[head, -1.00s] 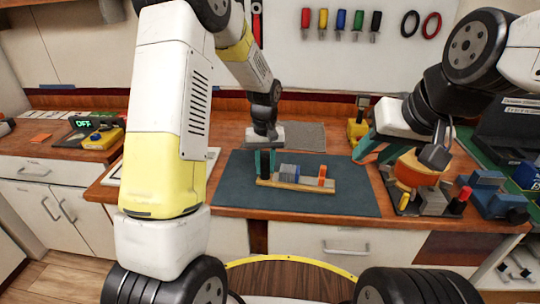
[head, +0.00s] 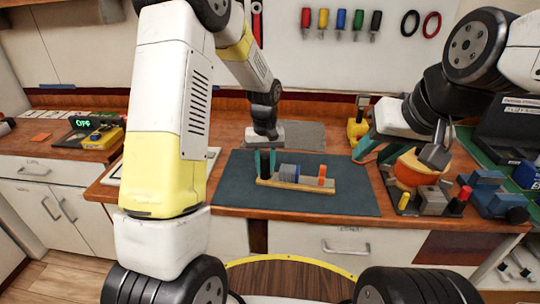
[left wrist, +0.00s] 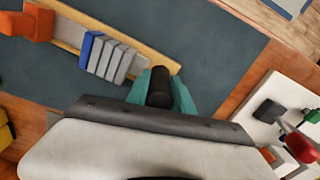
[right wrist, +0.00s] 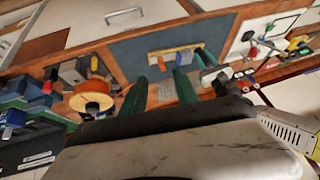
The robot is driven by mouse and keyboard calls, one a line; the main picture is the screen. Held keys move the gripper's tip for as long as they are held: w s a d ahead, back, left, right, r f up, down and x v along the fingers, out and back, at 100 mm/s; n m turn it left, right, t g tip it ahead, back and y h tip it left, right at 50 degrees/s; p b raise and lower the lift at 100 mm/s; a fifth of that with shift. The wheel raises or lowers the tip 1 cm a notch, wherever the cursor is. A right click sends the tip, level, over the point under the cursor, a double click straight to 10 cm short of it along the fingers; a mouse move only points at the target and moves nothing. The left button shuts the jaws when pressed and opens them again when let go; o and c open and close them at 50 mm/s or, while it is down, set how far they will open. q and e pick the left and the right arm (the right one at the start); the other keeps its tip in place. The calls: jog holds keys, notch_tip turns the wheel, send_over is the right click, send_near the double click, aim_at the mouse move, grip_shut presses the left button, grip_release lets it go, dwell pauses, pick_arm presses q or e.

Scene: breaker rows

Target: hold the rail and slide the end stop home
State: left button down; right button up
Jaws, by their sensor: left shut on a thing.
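A pale wooden rail (head: 306,187) lies on the dark mat. A row of grey modules with a blue one at its end (head: 289,171) sits on the rail; it also shows in the left wrist view (left wrist: 106,58). The orange end stop (head: 322,175) stands upright near the rail's right end, with a gap to the blue module. It also shows in the left wrist view (left wrist: 38,22). My left gripper (head: 265,164) is shut on a black round post (left wrist: 160,88) at the rail's left end. My right gripper (head: 368,152) is open and empty, above the bench right of the mat.
The dark mat (head: 235,190) is bare around the rail. To the right are an orange spool (head: 410,172), a grey block (head: 433,200) and blue clamps (head: 490,195). A yellow tool (head: 357,128) stands behind my right gripper.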

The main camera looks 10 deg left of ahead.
jog(key=shift+o, duration=0.2)
jog(key=m+g+h, duration=0.2)
jog(key=g, duration=0.4)
send_over(323, 166)
notch_tip(323, 166, down, 9)
notch_tip(323, 166, down, 11)
jog(key=shift+f, duration=0.1)
jog(key=shift+c, duration=0.5)
grip_shut()
dwell(0.5)
